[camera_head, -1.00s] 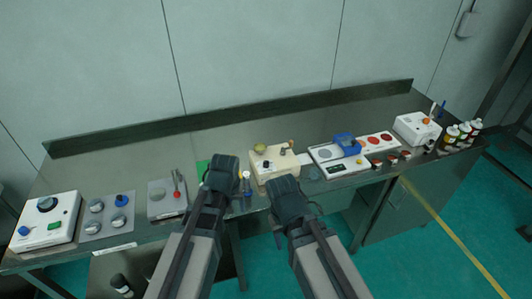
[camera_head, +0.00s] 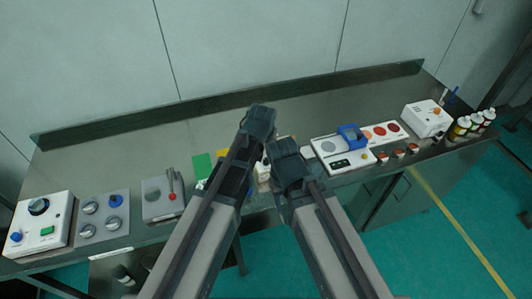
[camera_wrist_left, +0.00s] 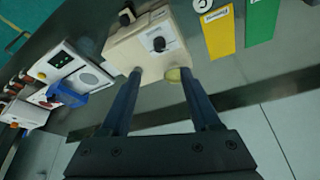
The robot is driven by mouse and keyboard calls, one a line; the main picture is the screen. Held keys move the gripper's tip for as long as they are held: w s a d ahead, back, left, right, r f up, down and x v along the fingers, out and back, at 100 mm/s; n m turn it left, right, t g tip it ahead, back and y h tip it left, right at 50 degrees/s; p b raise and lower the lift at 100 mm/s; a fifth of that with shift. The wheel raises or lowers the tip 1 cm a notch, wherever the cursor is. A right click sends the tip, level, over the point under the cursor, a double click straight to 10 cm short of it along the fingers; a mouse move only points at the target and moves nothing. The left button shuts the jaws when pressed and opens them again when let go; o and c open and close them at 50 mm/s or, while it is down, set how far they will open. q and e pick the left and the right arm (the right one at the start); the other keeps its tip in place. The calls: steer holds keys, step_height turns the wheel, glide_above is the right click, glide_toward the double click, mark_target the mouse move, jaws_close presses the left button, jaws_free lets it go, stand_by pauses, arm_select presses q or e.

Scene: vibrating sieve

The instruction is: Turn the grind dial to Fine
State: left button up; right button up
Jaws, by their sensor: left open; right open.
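A beige machine (camera_wrist_left: 150,42) shows in the left wrist view, with a black dial (camera_wrist_left: 159,44) on a small white label plate and a second black knob (camera_wrist_left: 126,17) at its edge. The print is too small to read, so I cannot tell which is the grind dial. In the head view my arms hide most of this machine. My left gripper (camera_wrist_left: 160,72) is open, its fingertips on either side of the machine's near part; contact is unclear. My right gripper (camera_head: 285,150) is open, close beside the left gripper (camera_head: 262,115).
A white box (camera_head: 55,225) with a black dial, a grey knob panel (camera_head: 104,225) and a lever box (camera_head: 160,207) stand left. A white device (camera_head: 325,160) with a blue part (camera_head: 352,137) and several bottles (camera_head: 472,124) stand right. The rear bench is clear.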

mark_target(266, 160)
arm_select(q)
steer(key=shift+s, duration=0.2)
steer(key=b+x, duration=1.3)
steer(key=shift+w+f, duration=0.25)
steer(key=shift+f, duration=0.1)
steer(key=shift+c, duration=0.3)
jaws_close()
